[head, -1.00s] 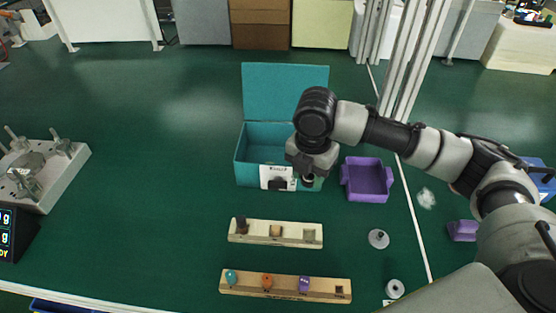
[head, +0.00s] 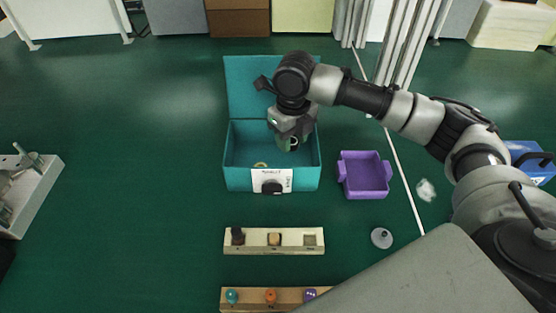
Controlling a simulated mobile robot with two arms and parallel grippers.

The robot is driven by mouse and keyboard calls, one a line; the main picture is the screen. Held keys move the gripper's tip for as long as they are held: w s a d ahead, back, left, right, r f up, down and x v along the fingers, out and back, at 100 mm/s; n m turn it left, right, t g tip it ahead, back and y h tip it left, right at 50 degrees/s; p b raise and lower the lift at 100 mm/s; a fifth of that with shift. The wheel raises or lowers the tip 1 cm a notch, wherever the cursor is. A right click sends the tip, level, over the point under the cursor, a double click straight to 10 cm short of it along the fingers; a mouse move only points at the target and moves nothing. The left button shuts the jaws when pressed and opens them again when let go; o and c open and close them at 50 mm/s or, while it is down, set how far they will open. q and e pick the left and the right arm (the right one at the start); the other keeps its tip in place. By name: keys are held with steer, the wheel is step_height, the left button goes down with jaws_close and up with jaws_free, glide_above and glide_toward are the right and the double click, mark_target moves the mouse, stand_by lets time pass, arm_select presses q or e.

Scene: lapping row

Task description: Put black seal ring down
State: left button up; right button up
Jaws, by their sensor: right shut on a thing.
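My right gripper (head: 288,140) points down inside the opening of the teal box (head: 238,180), toward its right side. It is shut on a small dark ring, the black seal ring (head: 287,146), which is mostly hidden by the fingers and hard to make out. The teal box stands with its lid (head: 243,90) raised at the back. A small yellowish ring (head: 261,164) lies on the box floor, left of the gripper. A white label card (head: 257,180) with a dark round mark is on the box front. My left gripper is out of view.
A purple tray (head: 366,176) stands empty right of the box. A wooden block (head: 290,250) with small parts and a second holder (head: 250,296) with coloured knobs lie in front. A grey disc (head: 381,238) lies to the right.

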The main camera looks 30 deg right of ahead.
mark_target(291, 165)
step_height(291, 165, down, 9)
steer(key=shift+s+r+b, duration=0.1)
steer(key=shift+s+b, duration=0.05)
steer(key=shift+b, duration=0.25)
steer(key=shift+f, duration=0.2)
steer(key=o, duration=0.9)
step_height(291, 165, up, 12)
steer(key=shift+r+p, duration=0.2)
steer(key=shift+p, duration=0.35)
